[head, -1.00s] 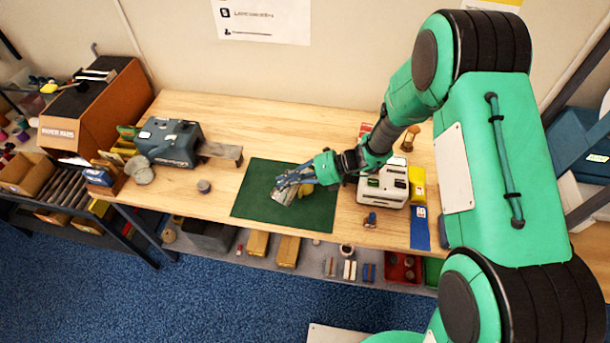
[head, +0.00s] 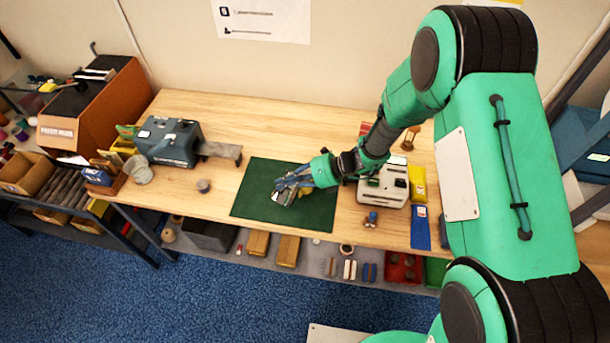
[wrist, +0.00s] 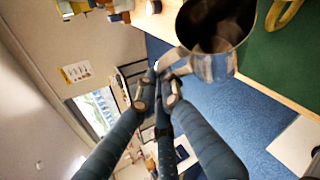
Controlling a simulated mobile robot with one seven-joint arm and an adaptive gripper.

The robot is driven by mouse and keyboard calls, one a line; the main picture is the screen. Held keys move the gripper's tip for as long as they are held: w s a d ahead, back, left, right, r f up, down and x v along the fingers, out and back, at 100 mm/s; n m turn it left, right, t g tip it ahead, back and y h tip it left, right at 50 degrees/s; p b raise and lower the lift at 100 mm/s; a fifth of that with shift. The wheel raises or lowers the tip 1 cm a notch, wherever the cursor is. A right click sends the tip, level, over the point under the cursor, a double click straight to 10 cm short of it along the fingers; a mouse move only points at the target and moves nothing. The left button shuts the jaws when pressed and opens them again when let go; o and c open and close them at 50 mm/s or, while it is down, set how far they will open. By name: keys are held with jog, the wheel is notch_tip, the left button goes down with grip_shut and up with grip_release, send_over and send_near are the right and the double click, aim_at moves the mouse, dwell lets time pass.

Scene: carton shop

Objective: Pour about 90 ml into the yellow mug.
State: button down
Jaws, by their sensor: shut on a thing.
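My gripper (head: 292,184) is over the green mat (head: 252,200), shut on the handle of a metal pitcher (wrist: 211,66). The wrist view looks into the pitcher's dark interior; I cannot make out a liquid level. The pitcher shows small in the head view (head: 282,197), partly behind the fingers. A yellow curved piece, seemingly the yellow mug (wrist: 284,14), is cut off at the top right of the wrist view, over the mat and apart from the pitcher there. In the head view the mug is mostly hidden by my gripper. No stream of liquid is visible.
A white machine (head: 384,186) stands right of the mat, close to my arm. A blue-grey machine (head: 168,141) and a small grey round object (head: 203,186) are to the left. The back middle of the wooden table (head: 265,115) is clear.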

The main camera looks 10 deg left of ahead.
jog(key=shift+s+a+f, duration=0.1)
jog(key=shift+f, duration=0.1)
dwell(0.5)
jog(key=shift+s+f+n+b, duration=0.2)
jog(key=shift+f+n+b, duration=0.1)
jog(key=shift+b, duration=0.1)
jog(key=shift+s+a+n+t+h+b, duration=0.4)
jog(key=shift+s+t+h+b, duration=0.2)
jog(key=shift+t, duration=0.1)
jog(key=s+a+f+n+t+h+b, duration=0.2)
jog(key=s+f+b, duration=0.3)
jog(key=b, duration=1.2)
notch_tip(320, 180, down, 3)
jog(key=shift+a+r+t, duration=0.1)
jog(key=shift+a+t, duration=0.35)
jog(key=shift+t, duration=0.45)
jog(key=shift+s+a+f+n+t+h+b, duration=0.3)
jog(key=shift+s+f+n+t+h+b, duration=0.3)
jog(key=shift+b, duration=2.55)
jog(key=shift+w, duration=0.2)
